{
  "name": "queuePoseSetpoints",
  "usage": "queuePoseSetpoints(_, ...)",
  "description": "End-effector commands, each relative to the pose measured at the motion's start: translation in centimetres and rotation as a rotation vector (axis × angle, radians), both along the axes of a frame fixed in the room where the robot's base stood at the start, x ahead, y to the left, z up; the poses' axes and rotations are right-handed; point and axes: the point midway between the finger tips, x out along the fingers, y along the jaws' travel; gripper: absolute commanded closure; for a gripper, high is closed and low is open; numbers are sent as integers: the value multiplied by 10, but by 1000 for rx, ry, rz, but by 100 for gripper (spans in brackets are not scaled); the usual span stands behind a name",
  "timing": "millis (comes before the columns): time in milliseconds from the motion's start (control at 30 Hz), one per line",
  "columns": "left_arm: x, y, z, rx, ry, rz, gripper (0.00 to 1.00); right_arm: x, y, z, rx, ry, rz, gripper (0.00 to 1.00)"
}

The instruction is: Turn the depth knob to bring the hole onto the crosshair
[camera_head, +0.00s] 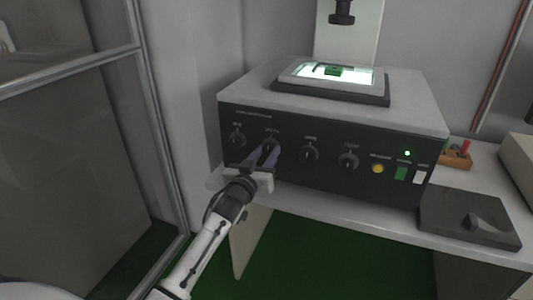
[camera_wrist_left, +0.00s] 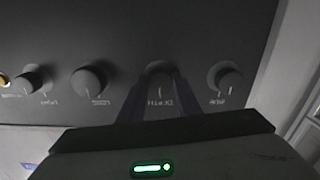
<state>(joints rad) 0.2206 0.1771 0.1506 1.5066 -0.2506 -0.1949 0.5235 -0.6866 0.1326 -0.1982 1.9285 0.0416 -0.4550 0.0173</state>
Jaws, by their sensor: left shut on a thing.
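The depth knob (camera_head: 270,141) is the second dark round knob from the left on the black front panel of the machine (camera_head: 330,105). My left gripper (camera_head: 267,153) reaches up to it from below, its two purple-grey fingers shut on it. In the left wrist view, upside down, the DEPTH-labelled knob (camera_wrist_left: 160,70) lies between the fingertips of my left gripper (camera_wrist_left: 157,85). A small green piece (camera_head: 333,71) lies on the lit stage (camera_head: 360,76) on top of the machine. The hole and crosshair are too small to make out. My right gripper is not in view.
Other knobs flank it: one to the left (camera_head: 237,138) and two to the right (camera_head: 310,154) (camera_head: 348,160). Further right are a yellow button (camera_head: 377,168) and a green switch (camera_head: 401,173). A dark flat box (camera_head: 465,222) sits at the table's right.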

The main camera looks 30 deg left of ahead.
Motion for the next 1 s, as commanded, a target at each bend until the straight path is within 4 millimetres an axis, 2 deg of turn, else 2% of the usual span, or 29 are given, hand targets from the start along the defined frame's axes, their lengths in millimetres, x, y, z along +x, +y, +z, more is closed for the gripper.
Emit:
queuePoseSetpoints(267, 0, 0, 0, 183, 46, -1, 92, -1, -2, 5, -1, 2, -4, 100)
queuePoseSetpoints(1000, -1, 1, -1, 866, 210, -1, 92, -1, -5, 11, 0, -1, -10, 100)
